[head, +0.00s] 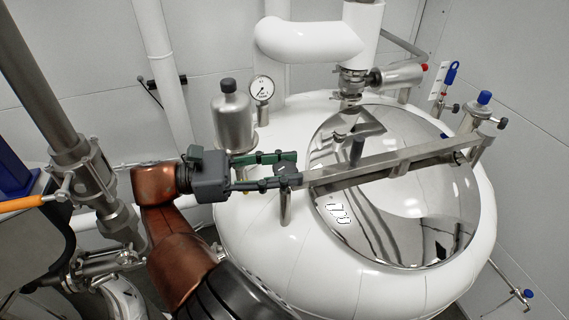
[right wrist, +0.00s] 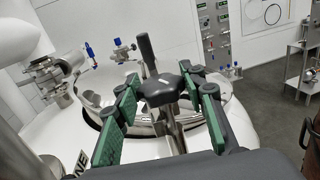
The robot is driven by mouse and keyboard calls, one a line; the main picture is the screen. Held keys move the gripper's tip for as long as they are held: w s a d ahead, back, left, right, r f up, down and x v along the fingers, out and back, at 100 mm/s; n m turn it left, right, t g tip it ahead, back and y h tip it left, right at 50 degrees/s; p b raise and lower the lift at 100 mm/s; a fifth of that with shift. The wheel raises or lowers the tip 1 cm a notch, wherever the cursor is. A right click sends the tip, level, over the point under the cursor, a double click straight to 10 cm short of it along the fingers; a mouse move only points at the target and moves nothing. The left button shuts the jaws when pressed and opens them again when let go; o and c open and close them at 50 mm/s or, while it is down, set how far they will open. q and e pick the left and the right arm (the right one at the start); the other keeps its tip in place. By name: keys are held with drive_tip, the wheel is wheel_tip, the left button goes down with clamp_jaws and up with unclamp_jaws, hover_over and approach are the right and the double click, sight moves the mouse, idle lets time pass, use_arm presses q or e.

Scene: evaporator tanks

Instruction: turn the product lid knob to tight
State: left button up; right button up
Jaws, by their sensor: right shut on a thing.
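The product lid knob (head: 290,172) is a dark star-shaped knob at the left end of a steel bar (head: 365,165) that crosses the shiny domed lid (head: 400,215). In the right wrist view the black knob (right wrist: 160,91) sits between the fingers on top of a steel post. My right gripper (head: 283,170), with green finger pads, comes in from the left and is shut on the knob. The right gripper's fingers (right wrist: 165,100) stand either side of the knob in the wrist view. My left gripper is not in view.
A white tank (head: 265,240) surrounds the lid. A steel canister (head: 232,118) and a pressure gauge (head: 262,89) stand behind my right gripper. A white pipe (head: 305,40) hangs above. A blue-capped fitting (head: 484,98) stands at the bar's far end.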

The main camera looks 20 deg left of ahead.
sight(285, 166)
drive_tip(key=o, duration=1.2)
drive_tip(key=shift+c, duration=0.2)
drive_tip(key=shift+r, duration=0.1)
wheel_tip(285, 166, up, 10)
drive_tip(key=shift+f, duration=0.15)
